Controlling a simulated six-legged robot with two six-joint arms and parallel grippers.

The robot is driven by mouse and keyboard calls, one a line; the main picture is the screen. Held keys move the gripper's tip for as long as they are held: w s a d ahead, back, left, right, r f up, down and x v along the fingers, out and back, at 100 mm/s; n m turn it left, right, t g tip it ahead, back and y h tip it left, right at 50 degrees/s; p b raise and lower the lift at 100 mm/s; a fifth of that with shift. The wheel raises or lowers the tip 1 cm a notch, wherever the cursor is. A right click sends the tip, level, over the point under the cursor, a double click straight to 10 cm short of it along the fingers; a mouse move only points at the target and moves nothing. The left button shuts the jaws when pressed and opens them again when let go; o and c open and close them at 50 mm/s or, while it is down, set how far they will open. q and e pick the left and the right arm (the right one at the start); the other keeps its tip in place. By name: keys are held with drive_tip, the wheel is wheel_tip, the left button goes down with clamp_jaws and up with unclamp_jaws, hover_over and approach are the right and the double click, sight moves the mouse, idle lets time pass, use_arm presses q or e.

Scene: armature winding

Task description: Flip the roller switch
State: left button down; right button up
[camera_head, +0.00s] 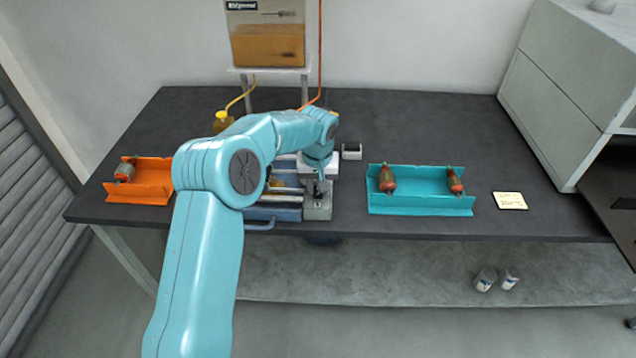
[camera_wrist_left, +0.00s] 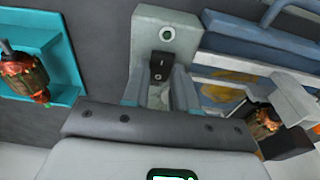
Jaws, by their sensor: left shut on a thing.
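In the head view the grey box (camera_head: 317,209) stands at the front edge of the table, at the right end of the blue machine. My left gripper (camera_wrist_left: 158,88) is over the box, its fingers on either side near the black rocker, and it is shut on the switch. In the head view my left arm hides much of the machine and the fingertips (camera_head: 319,184). My right gripper is not in view.
A teal tray (camera_head: 420,203) with two copper-wound armatures is to the right, an orange tray (camera_head: 140,190) with one to the left. The blue machine (camera_head: 275,213) adjoins the box. A pale card (camera_head: 509,200) lies far right. The table's back right is clear.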

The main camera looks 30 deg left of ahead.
use_arm(q)
drive_tip(key=c, duration=0.9)
unclamp_jaws()
drive_tip(key=shift+r, duration=0.1)
drive_tip(key=r, duration=0.5)
drive_tip(key=s+r, duration=0.1)
drive_tip(key=r, duration=0.4)
drive_tip(key=s+d+r, duration=0.1)
drive_tip(key=r, duration=0.5)
drive_tip(key=shift+d, duration=0.1)
